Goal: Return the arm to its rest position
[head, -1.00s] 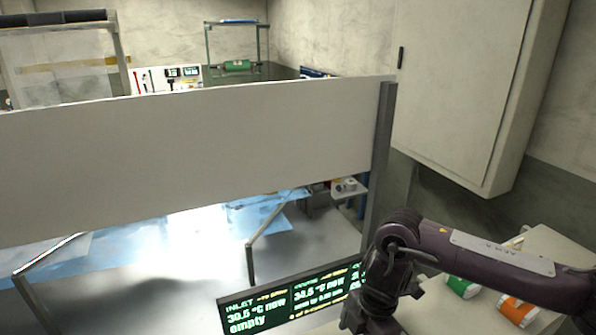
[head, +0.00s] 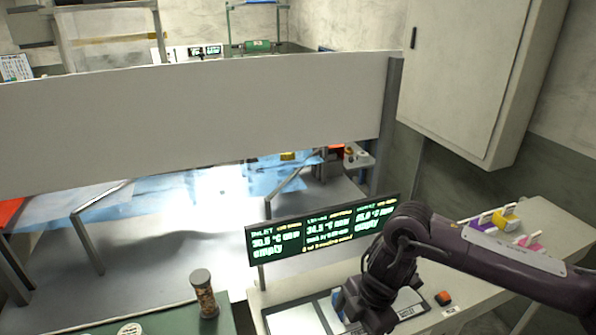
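My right arm (head: 500,255) comes in from the right edge and is bent at the elbow. Its lower part hangs down over the white counter in front of the display screen. The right gripper's fingertips cannot be made out, so I cannot tell whether it is open or shut. My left arm and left gripper do not show.
A display screen (head: 322,232) with green text stands behind my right arm. A white panel (head: 190,125) spans the middle. A jar (head: 204,293) stands on a green surface at the lower left. Coloured items, one yellow (head: 506,219), and an orange-red button (head: 443,298) are on the right counter. A cabinet (head: 470,75) hangs above.

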